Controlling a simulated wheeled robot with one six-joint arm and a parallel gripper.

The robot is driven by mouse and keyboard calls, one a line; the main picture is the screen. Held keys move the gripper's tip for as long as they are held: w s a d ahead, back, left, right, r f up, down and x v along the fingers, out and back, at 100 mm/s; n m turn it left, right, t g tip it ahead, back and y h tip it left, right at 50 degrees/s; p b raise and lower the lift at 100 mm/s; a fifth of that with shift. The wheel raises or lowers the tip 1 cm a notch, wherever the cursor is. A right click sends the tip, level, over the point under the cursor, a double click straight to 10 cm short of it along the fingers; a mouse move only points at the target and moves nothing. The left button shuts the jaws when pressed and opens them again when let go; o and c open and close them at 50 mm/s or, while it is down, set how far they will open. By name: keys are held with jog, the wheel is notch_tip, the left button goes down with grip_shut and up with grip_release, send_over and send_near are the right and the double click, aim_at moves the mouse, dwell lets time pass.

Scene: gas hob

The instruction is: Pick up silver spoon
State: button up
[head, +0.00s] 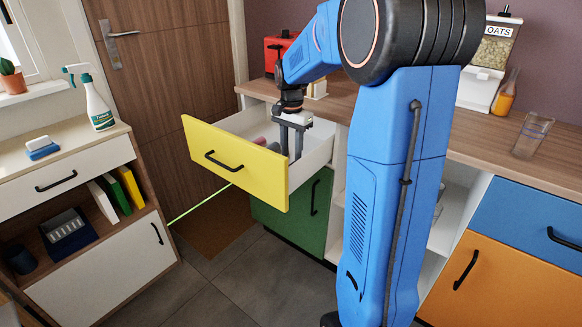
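No silver spoon can be made out in the head view. The yellow-fronted drawer (230,172) is pulled open under the worktop, and its front hides most of the inside. My gripper (292,156) points down into the right part of this drawer. Its two dark fingers stand apart with a gap between them, and I see nothing held there. The fingertips are low, close behind the drawer front. Reddish and dark items (259,141) lie in the drawer just left of the fingers.
My blue arm covers the middle of the view. The drawer's pale right side wall (318,148) is close to the gripper. A green cupboard door (292,215) is below. The wooden worktop (480,140) holds an oats dispenser (494,50) and a glass (533,134).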

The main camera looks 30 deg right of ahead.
jog(key=shift+a+f, duration=0.1)
jog(key=shift+f, duration=1.5)
grip_shut()
jog(key=shift+r, duration=0.1)
